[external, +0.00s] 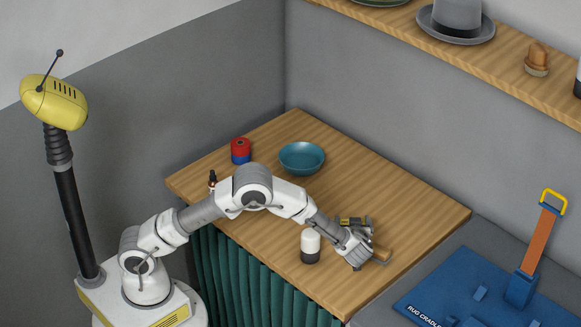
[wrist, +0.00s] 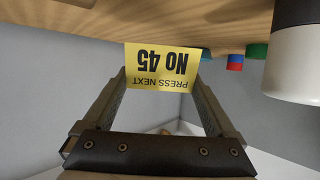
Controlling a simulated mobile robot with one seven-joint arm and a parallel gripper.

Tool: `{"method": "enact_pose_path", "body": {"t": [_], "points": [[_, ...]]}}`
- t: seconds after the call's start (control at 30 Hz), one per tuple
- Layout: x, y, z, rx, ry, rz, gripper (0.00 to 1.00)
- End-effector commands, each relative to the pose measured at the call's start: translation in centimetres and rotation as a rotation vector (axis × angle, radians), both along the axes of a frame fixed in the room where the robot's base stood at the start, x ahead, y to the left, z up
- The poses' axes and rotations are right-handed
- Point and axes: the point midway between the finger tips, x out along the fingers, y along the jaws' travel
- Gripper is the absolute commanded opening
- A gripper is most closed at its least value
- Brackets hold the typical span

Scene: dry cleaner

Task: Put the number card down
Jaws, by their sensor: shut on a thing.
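The yellow number card (wrist: 161,67) shows upside down in the wrist view, with "PRESS NEXT" and "No 45" in dark print. My gripper (wrist: 160,82) is shut on it, with a finger at each side of the card. In the external view my gripper (external: 380,256) is low over the front right part of the wooden table (external: 400,205). I cannot make out the card clearly there. In the wrist view the table appears along the top, and I cannot tell whether the card touches it.
A white and black bottle (external: 311,245) stands close left of my gripper. A teal bowl (external: 302,158) and a red and blue spool (external: 240,151) stand farther back. A blue rug cradle (external: 455,285) lies to the right. The table's right half is mostly clear.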

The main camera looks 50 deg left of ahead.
Motion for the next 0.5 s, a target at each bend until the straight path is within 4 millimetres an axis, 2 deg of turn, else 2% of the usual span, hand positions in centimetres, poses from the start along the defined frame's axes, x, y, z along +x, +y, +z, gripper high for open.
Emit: {"method": "enact_pose_path", "body": {"t": [0.03, 0.2, 0.37, 0.5], "points": [[0.8, 0.8, -0.8, 0.003, 0.000, 0.001, 0.41], [2.2, 2.0, -1.8, 0.001, -0.001, 0.000, 0.41], [2.4, 2.1, -2.8, 0.002, 0.001, -0.002, 0.41], [2.4, 2.1, -4.9, 0.003, 0.001, -0.003, 0.41]]}}
